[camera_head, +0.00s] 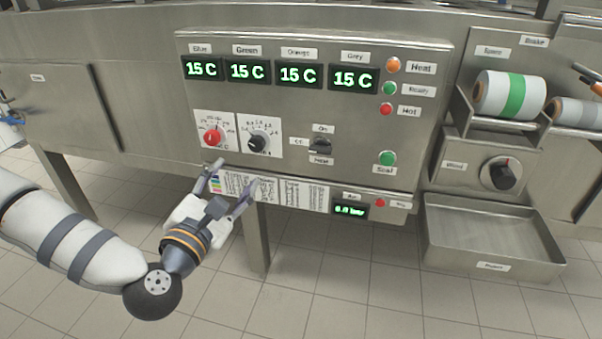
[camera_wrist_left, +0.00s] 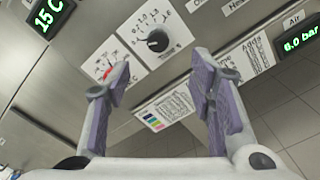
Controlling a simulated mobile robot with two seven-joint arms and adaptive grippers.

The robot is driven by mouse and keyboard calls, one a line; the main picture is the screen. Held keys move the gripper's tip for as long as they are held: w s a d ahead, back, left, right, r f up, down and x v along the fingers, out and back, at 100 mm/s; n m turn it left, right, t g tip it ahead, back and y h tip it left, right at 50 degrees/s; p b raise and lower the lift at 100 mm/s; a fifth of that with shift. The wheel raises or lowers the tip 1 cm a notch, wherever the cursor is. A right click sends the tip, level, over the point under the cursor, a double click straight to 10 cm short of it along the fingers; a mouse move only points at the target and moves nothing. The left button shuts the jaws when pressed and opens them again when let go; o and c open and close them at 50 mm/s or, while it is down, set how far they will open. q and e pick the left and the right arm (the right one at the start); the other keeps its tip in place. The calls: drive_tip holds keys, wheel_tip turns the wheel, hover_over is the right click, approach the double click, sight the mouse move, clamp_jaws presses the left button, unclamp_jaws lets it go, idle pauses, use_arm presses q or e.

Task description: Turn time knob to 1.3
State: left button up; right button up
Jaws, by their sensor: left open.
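The black knob (camera_head: 257,143) sits on a white numbered dial plate on the steel control panel; its small scale is hard to read, and I take it for the time knob. In the left wrist view the black knob (camera_wrist_left: 157,41) shows beyond and between the fingers. A red knob (camera_head: 211,137) sits on the dial just to its left; it is partly hidden by a finger in the wrist view (camera_wrist_left: 107,72). My left gripper (camera_head: 234,176) is open and empty, below the two dials and apart from the black knob. My right gripper is not in view.
A black selector switch (camera_head: 320,146) is right of the dials. Green displays (camera_head: 247,72) line the panel above. A chart strip (camera_head: 302,194) and an air display (camera_head: 351,210) lie along the lower edge. A steel tray (camera_head: 490,213) stands at the right.

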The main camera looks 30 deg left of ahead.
sight(255, 146)
use_arm(q)
drive_tip(key=x, duration=0.5)
drive_tip(key=b+x, duration=0.1)
drive_tip(key=x, duration=0.5)
drive_tip(key=shift+w+a+r, duration=0.15)
drive_tip(key=shift+w+a, duration=0.15)
drive_tip(key=c, duration=1.2)
